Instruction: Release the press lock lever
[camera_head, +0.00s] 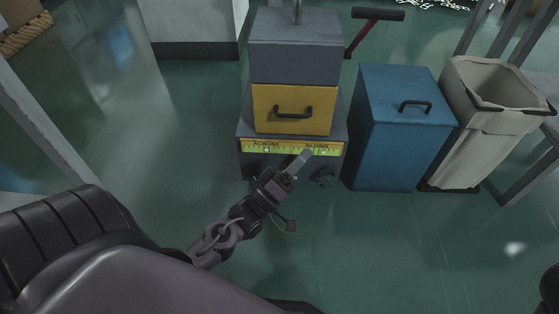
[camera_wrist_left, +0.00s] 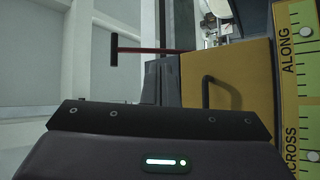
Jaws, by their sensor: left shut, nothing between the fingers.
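The press (camera_head: 295,50) stands ahead, with a grey upper block, a yellow front (camera_head: 268,97) with a black handle and a yellow-green scale (camera_head: 262,148) marked ACROSS and ALONG. A lever with a red shaft and black grip (camera_head: 378,14) sticks out at its upper right; it also shows in the left wrist view (camera_wrist_left: 114,49). My left gripper (camera_head: 303,158) is shut and empty, in front of the scale near ALONG, below and well away from the lever. In the wrist view its dark body hides the lower part. My right gripper is not in view.
A blue cabinet (camera_head: 395,140) with a black handle stands right of the press. A pale open bin (camera_head: 470,140) is beyond it, next to a grey metal frame (camera_head: 525,180). The green floor is clear left of the press.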

